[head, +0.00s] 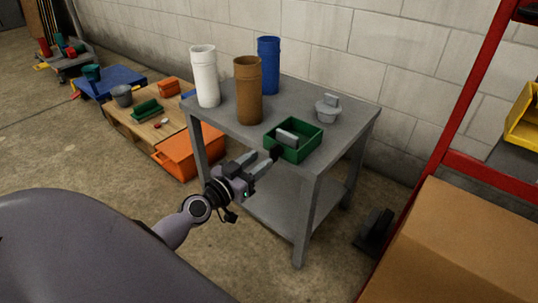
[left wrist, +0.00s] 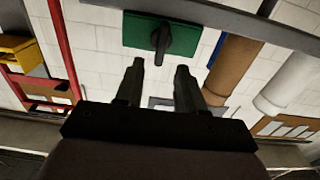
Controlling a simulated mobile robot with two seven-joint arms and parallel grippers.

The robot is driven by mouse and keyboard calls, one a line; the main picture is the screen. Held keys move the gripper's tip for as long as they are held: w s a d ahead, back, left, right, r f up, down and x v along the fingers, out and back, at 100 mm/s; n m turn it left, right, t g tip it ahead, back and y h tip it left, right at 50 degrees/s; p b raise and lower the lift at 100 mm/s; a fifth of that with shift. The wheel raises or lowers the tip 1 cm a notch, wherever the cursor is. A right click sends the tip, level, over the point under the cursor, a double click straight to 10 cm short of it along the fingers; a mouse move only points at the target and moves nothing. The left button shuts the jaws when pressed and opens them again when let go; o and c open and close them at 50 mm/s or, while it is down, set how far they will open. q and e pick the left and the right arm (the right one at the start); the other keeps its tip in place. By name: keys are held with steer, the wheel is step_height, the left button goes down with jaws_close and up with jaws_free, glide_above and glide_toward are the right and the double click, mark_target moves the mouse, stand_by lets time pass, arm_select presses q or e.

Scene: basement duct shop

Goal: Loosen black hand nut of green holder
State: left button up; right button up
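The green holder (head: 312,145) is an open box at the front right corner of the grey table, with a grey piece (head: 287,137) inside. Its black hand nut (head: 276,152) sticks out from the side facing my left gripper (head: 261,162). In the left wrist view, the green holder (left wrist: 190,38) is at the top, with the black hand nut (left wrist: 161,42) in front of it. The left gripper's fingers (left wrist: 160,68) are apart and empty, with the nut just past the tips, roughly between them. My right gripper is not in view.
The grey table (head: 345,105) also bears white (head: 205,80), brown (head: 248,92) and blue (head: 269,68) cylinders and a grey lidded pot (head: 328,109). A red rack (head: 445,130) and cardboard box (head: 465,245) stand at right. An orange bin (head: 188,153) is on the left.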

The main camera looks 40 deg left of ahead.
mark_target(270, 152)
arm_select(q)
steer(key=shift+w+d, duration=0.15)
steer(key=shift+w, duration=1.05)
steer(key=shift+w+d, duration=0.1)
steer(key=shift+w, duration=1.1)
jaws_close()
